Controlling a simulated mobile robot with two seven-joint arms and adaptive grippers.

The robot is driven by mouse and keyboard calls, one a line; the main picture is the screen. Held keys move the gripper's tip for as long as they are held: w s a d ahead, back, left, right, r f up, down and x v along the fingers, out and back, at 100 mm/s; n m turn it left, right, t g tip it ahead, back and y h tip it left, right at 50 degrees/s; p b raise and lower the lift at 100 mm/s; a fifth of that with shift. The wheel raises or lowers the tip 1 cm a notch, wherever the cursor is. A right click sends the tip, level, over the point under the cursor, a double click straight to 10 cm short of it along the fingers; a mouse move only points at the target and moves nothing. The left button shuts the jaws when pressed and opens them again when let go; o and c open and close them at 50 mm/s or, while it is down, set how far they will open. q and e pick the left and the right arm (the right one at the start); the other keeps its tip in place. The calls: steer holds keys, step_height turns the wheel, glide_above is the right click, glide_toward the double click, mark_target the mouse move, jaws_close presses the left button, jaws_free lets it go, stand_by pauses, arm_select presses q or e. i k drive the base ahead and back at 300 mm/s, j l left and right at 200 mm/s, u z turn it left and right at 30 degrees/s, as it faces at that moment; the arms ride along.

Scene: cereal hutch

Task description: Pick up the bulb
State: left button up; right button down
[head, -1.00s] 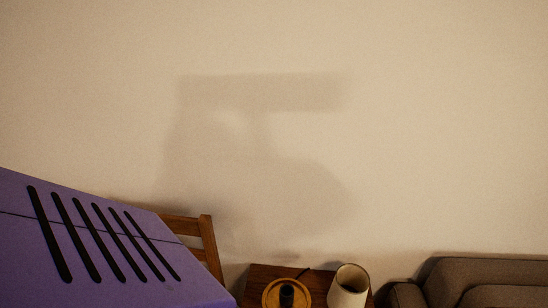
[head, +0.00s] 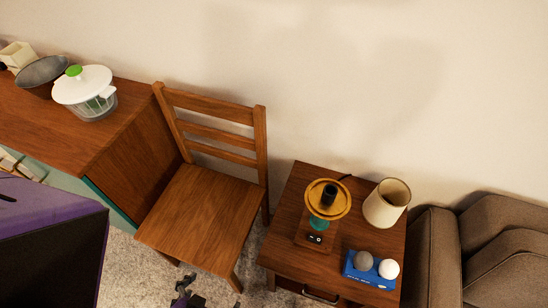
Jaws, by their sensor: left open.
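A white round bulb (head: 388,269) and a grey round bulb (head: 364,261) sit side by side in a blue holder (head: 370,281) on the front right of a small wooden side table (head: 286,234). Which bulb is meant, I cannot tell. A lamp base (head: 329,199) with a yellow dish and a dark socket stands on the same table, its lampshade (head: 386,203) apart on its right. My left gripper (head: 187,292) shows small and dark at the bottom edge, left of the table, open and away from the bulbs. My right gripper is out of view.
A wooden chair (head: 205,212) stands between the side table and a wooden counter (head: 125,121). The counter bears a white-lidded container (head: 84,93) and a grey bowl (head: 42,72). A brown sofa (head: 487,250) stands close on the table's right.

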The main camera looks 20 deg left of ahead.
mark_target(388, 269)
steer(key=k+l+z, duration=0.1)
steer(key=l+z, duration=0.15)
steer(key=k+l+z, duration=0.1)
steer(key=l+z, duration=0.15)
steer(key=k+l+z, duration=0.1)
steer(key=l, duration=0.2)
steer(key=k+l+z, duration=0.1)
steer(key=l, duration=0.2)
steer(key=k+l+z, duration=0.15)
steer(key=l, duration=0.2)
